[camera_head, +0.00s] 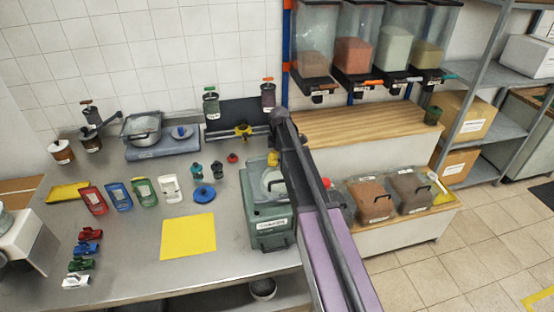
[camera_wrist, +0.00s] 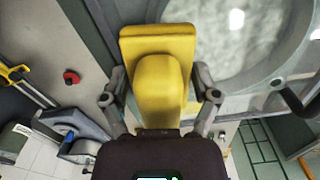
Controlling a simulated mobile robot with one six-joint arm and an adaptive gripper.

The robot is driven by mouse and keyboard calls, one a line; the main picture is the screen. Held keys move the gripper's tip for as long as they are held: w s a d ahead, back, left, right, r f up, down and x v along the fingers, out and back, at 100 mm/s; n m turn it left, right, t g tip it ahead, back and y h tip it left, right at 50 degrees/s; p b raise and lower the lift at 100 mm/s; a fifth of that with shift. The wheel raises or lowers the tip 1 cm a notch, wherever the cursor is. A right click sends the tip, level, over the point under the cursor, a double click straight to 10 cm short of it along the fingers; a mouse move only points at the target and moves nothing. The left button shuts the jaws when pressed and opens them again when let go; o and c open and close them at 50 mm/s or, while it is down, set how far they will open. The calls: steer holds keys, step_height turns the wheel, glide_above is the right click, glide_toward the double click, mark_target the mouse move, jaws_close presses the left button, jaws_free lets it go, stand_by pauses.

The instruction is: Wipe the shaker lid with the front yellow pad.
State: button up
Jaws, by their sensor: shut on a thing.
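My gripper (camera_wrist: 160,84) is shut on the yellow pad (camera_wrist: 158,44), with one finger on each side of its raised grip. In the head view the yellow pad (camera_head: 273,158) shows at the far edge of the shaker lid (camera_head: 272,184), partly behind my arm. The lid is grey with a round clear window and tops the green shaker box (camera_head: 269,222). In the wrist view the pad overlaps the left part of the lid (camera_wrist: 204,50), beside the round window. I cannot tell whether the pad touches the lid.
A flat yellow sheet (camera_head: 188,236) lies on the steel table (camera_head: 130,262) left of the shaker. A blue round item (camera_head: 204,194), small jars and a red knob (camera_head: 232,158) stand near it. Behind is a rack with a yellow clamp (camera_head: 243,130). Lidded bins (camera_head: 370,200) stand right.

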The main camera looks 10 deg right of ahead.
steer(key=shift+d, duration=0.15)
steer(key=shift+s, duration=2)
steer(key=shift+s+f, duration=0.15)
steer(key=shift+s, duration=2)
step_height(320, 180, up, 6)
steer(key=p, duration=0.6)
steer(key=shift+w, duration=0.1)
